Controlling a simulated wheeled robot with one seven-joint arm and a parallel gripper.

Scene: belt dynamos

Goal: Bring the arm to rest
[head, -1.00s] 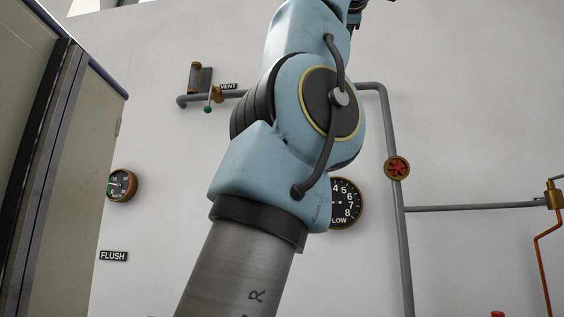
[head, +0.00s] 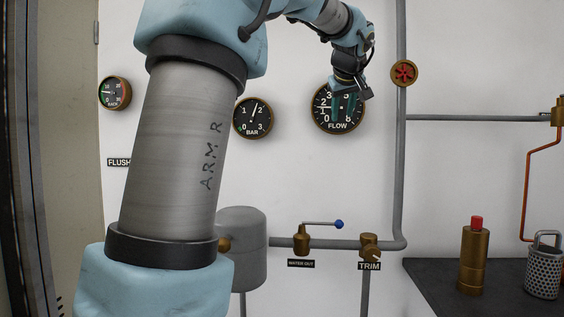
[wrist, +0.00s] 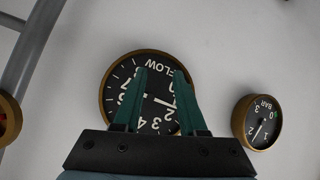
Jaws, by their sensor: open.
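My arm (head: 180,150) rises in the left half of the head view, bends at the top and reaches down to the right. My gripper (head: 345,108) hangs at its end in front of the FLOW gauge (head: 326,122), with fingers pointing down and covering part of the dial. In the wrist view, the two green fingers of my gripper (wrist: 161,75) stand apart with nothing between them. The FLOW gauge (wrist: 115,82) lies behind them there. I cannot tell how far the fingertips are from the wall.
BAR gauges (head: 253,118) (head: 115,93) hang on the wall. Below are a blue-knobbed lever (head: 322,224), the TRIM valve (head: 370,246) and a grey tank (head: 243,240). A dark bench (head: 425,275) holds a brass cylinder (head: 473,258) and a perforated canister (head: 543,272).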

